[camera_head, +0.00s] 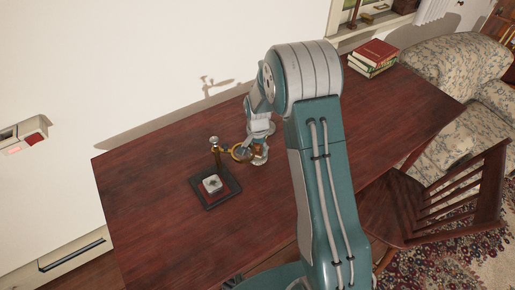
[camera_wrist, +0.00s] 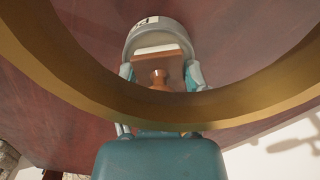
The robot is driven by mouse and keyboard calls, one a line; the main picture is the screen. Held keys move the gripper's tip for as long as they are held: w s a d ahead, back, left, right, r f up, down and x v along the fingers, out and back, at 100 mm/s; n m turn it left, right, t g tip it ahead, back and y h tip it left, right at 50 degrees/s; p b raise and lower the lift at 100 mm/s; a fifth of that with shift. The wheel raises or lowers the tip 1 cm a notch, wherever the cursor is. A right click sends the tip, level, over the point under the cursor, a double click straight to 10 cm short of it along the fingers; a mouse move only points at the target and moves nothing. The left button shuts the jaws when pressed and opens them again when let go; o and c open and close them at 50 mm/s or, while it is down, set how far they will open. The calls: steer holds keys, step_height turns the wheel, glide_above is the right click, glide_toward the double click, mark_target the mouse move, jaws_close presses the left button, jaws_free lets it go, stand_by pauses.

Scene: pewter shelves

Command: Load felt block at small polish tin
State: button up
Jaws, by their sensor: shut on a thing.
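In the wrist view, a brown wooden block with a rounded knob (camera_wrist: 160,78) and a white felt-like strip (camera_wrist: 157,51) sits between the teal fingers of my gripper (camera_wrist: 160,75), which is shut on it. I take it as the felt block. In the head view my gripper (camera_head: 257,155) is low over the table, right of a brass ring on a post; the block is not clear there.
The brass ring (camera_head: 240,152) stands between the tin and my gripper; it also crosses the wrist view close up (camera_wrist: 165,110). Books (camera_head: 375,52) lie at the table's far right corner. The dark red table (camera_head: 150,210) is bare at left. A wooden chair (camera_head: 450,200) stands at right.

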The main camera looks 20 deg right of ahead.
steer(key=shift+s, duration=0.1)
steer(key=shift+r, duration=3.5)
